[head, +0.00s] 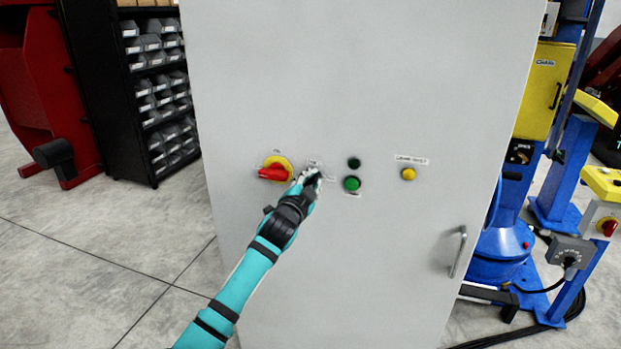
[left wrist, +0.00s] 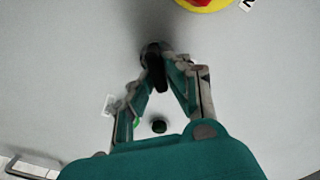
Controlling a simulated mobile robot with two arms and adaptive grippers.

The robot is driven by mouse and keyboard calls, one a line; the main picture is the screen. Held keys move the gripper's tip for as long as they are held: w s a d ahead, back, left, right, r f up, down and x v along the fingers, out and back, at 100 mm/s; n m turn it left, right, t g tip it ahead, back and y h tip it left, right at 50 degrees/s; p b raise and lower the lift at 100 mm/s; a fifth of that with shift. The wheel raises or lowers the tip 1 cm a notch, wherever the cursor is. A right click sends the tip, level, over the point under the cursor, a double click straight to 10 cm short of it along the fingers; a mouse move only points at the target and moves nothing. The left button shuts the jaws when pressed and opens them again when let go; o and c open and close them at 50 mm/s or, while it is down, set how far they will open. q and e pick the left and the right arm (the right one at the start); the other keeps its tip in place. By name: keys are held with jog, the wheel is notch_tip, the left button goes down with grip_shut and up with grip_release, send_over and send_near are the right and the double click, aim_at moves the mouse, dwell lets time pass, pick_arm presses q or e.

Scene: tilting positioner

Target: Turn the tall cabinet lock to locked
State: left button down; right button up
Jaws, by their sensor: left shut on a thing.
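The tall grey cabinet (head: 400,80) fills the middle of the head view. My left gripper (head: 311,178) reaches up to its front panel, between the red and yellow rotary switch (head: 274,170) and the green button (head: 352,183). In the left wrist view my left gripper (left wrist: 160,55) is shut on the black lock knob (left wrist: 155,68). The fingers cover most of the lock in the head view, so I cannot tell which mark it points at. My right gripper is not in view.
A dark button (head: 354,163) sits above the green one, and a yellow button (head: 408,174) is further right. A door handle (head: 458,252) is at lower right. A bin shelf (head: 155,95) stands left; blue and yellow equipment (head: 550,85) stands right.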

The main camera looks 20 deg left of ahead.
pick_arm(q)
jog(key=m+p, duration=0.1)
jog(key=m, duration=0.3)
jog(key=shift+d+f+m, duration=0.1)
jog(key=shift+m, duration=0.2)
jog(key=shift+f+m+p, duration=0.15)
jog(key=shift+m+p, duration=0.15)
jog(key=shift+m, duration=0.65)
jog(key=shift+f+m+p, duration=0.1)
jog(key=shift+m+p, duration=0.2)
jog(key=shift+m, duration=0.65)
jog(key=c, duration=1.3)
grip_release()
jog(key=shift+d, duration=0.1)
jog(key=shift+c, duration=0.2)
jog(key=shift+s, duration=0.1)
jog(key=s, duration=1.1)
jog(key=shift+s+a, duration=0.25)
jog(key=shift+s, duration=0.15)
jog(key=shift+f, duration=0.1)
